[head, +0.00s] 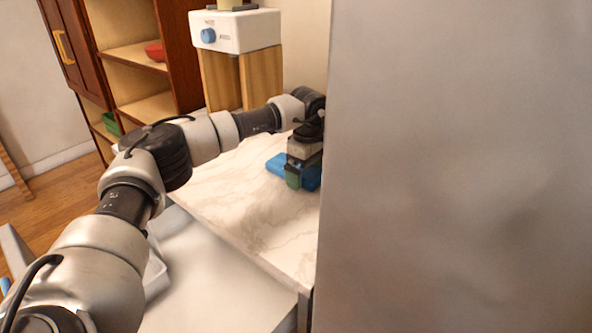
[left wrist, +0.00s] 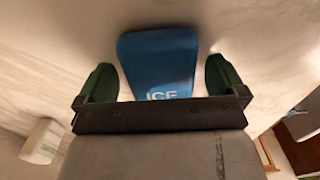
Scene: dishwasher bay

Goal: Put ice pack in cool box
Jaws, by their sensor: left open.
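The blue ice pack (head: 276,163) lies on the marble-patterned counter (head: 250,215), close to the large grey panel. It also shows in the left wrist view, where the ice pack (left wrist: 158,62) has white "ICE" lettering. My left gripper (head: 294,180) is over the ice pack and hides part of it. In the left wrist view, the open left gripper (left wrist: 162,80) has one green fingertip on each side of the pack, with gaps visible. I cannot tell its exact height above the counter. I cannot make out a cool box. My right gripper is not in view.
A tall grey panel (head: 460,170) fills the right side and hides what lies behind it. A white appliance with a blue knob (head: 235,30) stands at the back on wooden supports. Wooden shelves (head: 140,85) stand at the back left. The counter's front part is clear.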

